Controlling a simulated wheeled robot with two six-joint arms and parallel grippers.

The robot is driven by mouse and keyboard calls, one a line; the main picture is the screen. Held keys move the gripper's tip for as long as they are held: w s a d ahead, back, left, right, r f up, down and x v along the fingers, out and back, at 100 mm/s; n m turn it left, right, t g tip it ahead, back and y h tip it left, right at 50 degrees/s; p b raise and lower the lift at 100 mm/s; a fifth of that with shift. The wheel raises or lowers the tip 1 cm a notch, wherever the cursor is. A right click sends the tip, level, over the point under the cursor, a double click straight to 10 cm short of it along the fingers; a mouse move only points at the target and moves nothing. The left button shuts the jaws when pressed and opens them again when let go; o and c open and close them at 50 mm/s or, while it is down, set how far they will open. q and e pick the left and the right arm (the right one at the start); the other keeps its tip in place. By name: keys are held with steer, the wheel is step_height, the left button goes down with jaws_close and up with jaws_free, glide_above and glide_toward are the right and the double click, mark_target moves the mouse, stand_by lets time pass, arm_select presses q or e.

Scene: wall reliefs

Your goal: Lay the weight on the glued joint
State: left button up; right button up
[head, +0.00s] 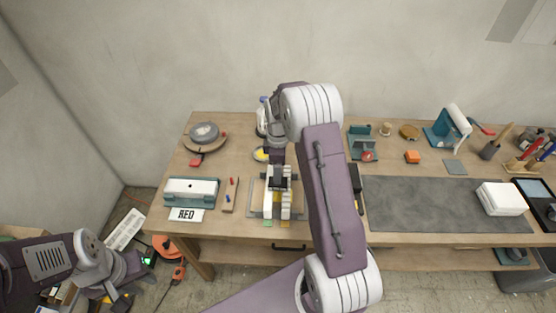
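My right arm reaches across the middle of the head view and bends down over the work area. Its gripper (278,178) is low over a grey board (256,203) that bears pale pieces with yellow and green bits. The glued joint seems to be there, but my gripper and arm partly cover it, and I cannot make out its parts. A dark block shape shows at the gripper; I cannot tell whether it is the weight or part of the gripper. My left gripper (118,297) is low at the left, off the table, its fingers apart, holding nothing visible.
A round turntable (204,134) is at the back left. A dark mat (430,204) with a white stack (501,198) lies right. Tools crowd the right end.

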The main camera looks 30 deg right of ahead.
step_height(320, 180, up, 8)
steer(key=s+a+f+m+b, duration=0.1)
steer(key=s+a+f+m, duration=0.1)
steer(key=s, duration=0.4)
steer(key=s+a+f+m+b, duration=0.1)
steer(key=s+a+f+m, duration=0.2)
steer(key=s+a+m, duration=0.2)
steer(key=s+a+f+m+t+b, duration=0.1)
steer(key=s+a+f+m, duration=0.1)
steer(key=s+a+m, duration=0.2)
steer(key=s, duration=0.3)
steer(key=shift+s+f+m+b, duration=0.2)
steer(key=shift+f+m+b, duration=0.05)
steer(key=shift+m+b, duration=0.15)
stand_by(5.0)
